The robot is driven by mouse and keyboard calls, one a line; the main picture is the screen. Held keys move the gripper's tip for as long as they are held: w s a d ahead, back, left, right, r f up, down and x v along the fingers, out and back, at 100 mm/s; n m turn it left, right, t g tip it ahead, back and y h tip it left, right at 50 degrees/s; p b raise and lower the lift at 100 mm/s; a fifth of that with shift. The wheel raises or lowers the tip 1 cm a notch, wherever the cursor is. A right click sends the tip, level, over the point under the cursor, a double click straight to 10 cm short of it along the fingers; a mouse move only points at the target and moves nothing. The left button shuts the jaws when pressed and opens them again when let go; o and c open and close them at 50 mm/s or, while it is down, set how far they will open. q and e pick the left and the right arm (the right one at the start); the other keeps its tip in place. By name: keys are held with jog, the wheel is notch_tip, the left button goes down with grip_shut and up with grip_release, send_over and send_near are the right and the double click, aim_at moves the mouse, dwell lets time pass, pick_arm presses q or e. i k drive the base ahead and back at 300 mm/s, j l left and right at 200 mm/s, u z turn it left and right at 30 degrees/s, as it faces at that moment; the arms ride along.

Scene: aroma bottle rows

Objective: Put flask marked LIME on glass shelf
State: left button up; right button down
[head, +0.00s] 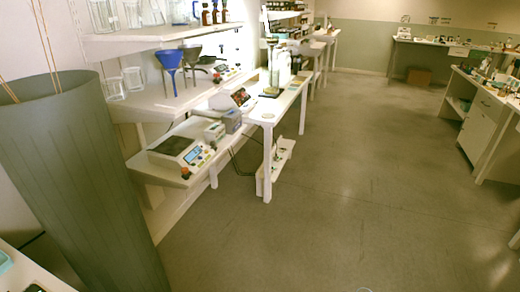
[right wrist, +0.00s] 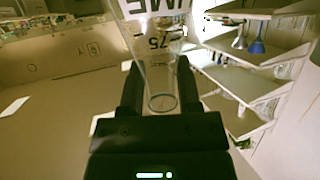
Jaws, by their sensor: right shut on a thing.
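My right gripper (right wrist: 160,78) is shut on a clear flask (right wrist: 158,55) in the right wrist view. In the head view, white wall shelves stand at upper left. The upper shelf (head: 150,38) holds glass beakers and brown bottles, and the shelf below (head: 160,103) holds beakers and funnels. I cannot tell for sure which is the glass shelf. Neither gripper shows in the head view.
A tall grey bin (head: 85,180) stands at the left. A blue funnel (head: 170,62) is on the middle shelf. A scale (head: 180,150) sits on the low bench, with a white table (head: 270,112) beyond it. The floor (head: 340,180) in the middle is clear.

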aim_at(177, 38)
jog(key=i+u, duration=0.3)
jog(key=i, duration=0.3)
jog(key=i+l+u, duration=0.35)
jog(key=i, duration=0.25)
jog(key=j, duration=0.1)
